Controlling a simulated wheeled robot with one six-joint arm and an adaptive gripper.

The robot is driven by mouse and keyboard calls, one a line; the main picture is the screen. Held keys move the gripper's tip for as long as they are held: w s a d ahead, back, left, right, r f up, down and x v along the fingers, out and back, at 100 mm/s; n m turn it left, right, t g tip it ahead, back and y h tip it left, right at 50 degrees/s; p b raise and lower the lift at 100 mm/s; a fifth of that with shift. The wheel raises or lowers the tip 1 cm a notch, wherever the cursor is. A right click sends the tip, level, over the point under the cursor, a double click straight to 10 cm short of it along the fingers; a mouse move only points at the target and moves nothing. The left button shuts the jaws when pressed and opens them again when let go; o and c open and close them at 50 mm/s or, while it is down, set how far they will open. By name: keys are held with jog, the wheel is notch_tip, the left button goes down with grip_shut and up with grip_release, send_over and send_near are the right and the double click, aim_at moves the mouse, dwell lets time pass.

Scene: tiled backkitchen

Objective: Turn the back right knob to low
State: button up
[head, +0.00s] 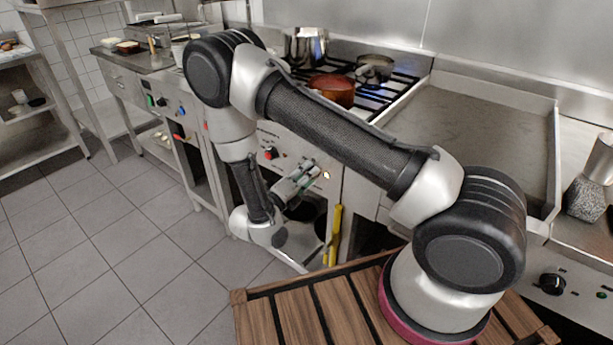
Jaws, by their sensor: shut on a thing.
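The stove (355,130) stands in the middle of the head view, with its control panel below the burners. A black knob with a red mark (270,153) shows on the panel, left of my gripper. My gripper (314,172) reaches up to the panel from the lower left, right of that knob. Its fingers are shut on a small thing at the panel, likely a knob. The thing is hidden by the fingers, so I cannot tell its setting. A small orange light (326,175) glows just right of the fingertips.
A steel pot (305,46), a red-brown pot (331,89) and a small pan (375,68) stand on the burners. A flat griddle (480,125) is at right. A yellow handle (335,232) hangs below my gripper. The tiled floor (110,240) at left is clear.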

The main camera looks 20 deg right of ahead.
dwell(0.5)
jog(key=o, duration=1)
jog(key=v, duration=1.2)
